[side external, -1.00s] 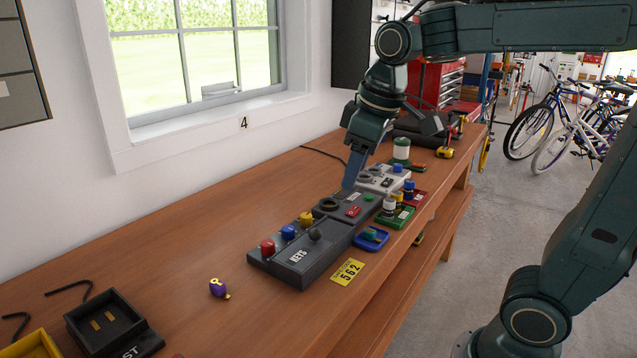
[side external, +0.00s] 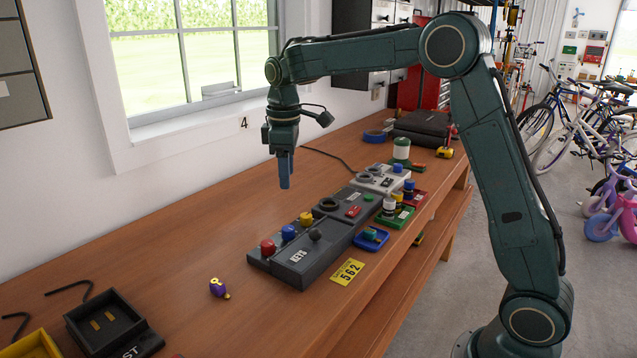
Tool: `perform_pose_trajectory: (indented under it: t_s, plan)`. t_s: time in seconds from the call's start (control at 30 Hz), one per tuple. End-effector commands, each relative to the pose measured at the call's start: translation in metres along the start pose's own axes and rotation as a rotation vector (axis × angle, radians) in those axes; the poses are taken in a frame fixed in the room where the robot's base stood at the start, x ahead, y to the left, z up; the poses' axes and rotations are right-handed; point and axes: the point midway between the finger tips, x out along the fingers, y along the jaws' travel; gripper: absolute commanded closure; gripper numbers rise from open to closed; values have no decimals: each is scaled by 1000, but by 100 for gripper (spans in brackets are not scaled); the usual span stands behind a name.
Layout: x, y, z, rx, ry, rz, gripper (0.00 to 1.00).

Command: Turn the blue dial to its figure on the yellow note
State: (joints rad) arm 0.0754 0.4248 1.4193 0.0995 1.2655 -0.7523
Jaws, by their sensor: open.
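The blue dial (side external: 288,232) stands on a dark panel box between a red dial (side external: 268,246) and a yellow dial (side external: 306,219). The yellow note (side external: 347,272) lies flat on the bench in front of the box and reads 562. Which figure belongs to which dial cannot be told from its small print. The pointer on the blue dial is too small to read. My gripper (side external: 285,186) points down above the blue dial, apart from it. Its fingers overlap in this view, with nothing seen between them.
The box labelled KEYS (side external: 305,262) carries a dark knob (side external: 315,235). Blue (side external: 371,239), green (side external: 396,217) and red (side external: 414,197) trays stand along the front.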

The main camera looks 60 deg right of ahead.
Motion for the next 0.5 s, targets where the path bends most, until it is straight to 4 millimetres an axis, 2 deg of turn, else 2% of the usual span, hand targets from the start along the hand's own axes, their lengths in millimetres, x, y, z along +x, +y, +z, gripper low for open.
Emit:
perform_pose_trajectory:
  t_s: [0.5]
  plan:
    - [12,4,-3,-11,-6,-5,50]
